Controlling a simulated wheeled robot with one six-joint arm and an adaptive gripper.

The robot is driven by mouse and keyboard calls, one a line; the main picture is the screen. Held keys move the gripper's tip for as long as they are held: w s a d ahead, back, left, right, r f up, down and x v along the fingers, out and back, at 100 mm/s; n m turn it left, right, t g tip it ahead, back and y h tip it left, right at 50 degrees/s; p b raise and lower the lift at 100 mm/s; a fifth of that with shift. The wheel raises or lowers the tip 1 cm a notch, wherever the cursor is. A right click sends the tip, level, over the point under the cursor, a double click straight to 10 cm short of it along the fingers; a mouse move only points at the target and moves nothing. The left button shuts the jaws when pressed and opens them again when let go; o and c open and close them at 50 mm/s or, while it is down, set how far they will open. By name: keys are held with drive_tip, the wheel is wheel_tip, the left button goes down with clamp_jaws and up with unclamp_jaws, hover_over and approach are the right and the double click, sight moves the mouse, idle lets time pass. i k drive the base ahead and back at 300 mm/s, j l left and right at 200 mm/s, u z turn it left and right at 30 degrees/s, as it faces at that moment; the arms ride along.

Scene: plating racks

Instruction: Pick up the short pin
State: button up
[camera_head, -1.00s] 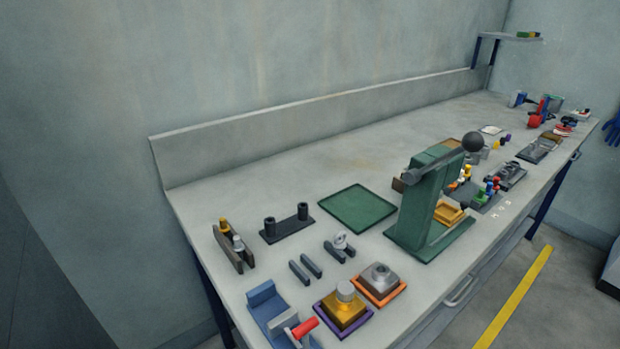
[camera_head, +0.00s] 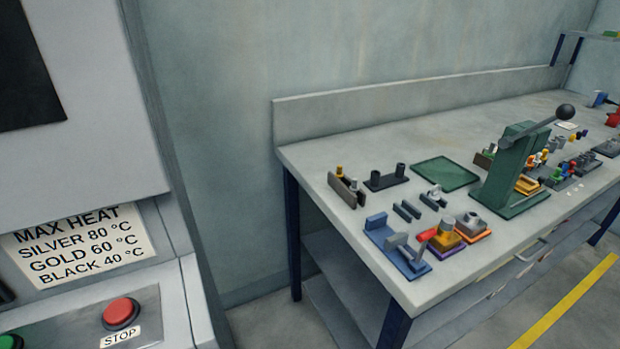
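My gripper is not in view. On the near left corner of the workbench (camera_head: 345,132), a dark upright rack (camera_head: 342,190) holds a gold pin (camera_head: 339,172) and a silver pin (camera_head: 354,184). Beside it a black base (camera_head: 385,183) carries two black upright posts. The pins are small in this view, and I cannot tell which one is the short pin.
A grey cabinet at left bears a red STOP button (camera_head: 121,312) and a MAX HEAT label (camera_head: 80,246). The bench also holds a green tray (camera_head: 445,174), a blue fixture (camera_head: 391,247) and a green lever press (camera_head: 508,175). Floor shows between cabinet and bench.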

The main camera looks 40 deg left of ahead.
sight(339, 173)
drive_tip(key=l+u, duration=0.15)
drive_tip(key=u, duration=0.3)
drive_tip(key=i+l+u, duration=0.1)
drive_tip(key=u, duration=0.4)
drive_tip(key=l+u, duration=0.25)
drive_tip(key=u, duration=0.2)
drive_tip(key=i+l, duration=0.2)
drive_tip(key=i, duration=0.3)
drive_tip(key=l+u, duration=0.4)
drive_tip(key=i+l+u, duration=0.1)
drive_tip(key=l+u, duration=0.2)
drive_tip(key=u, duration=0.15)
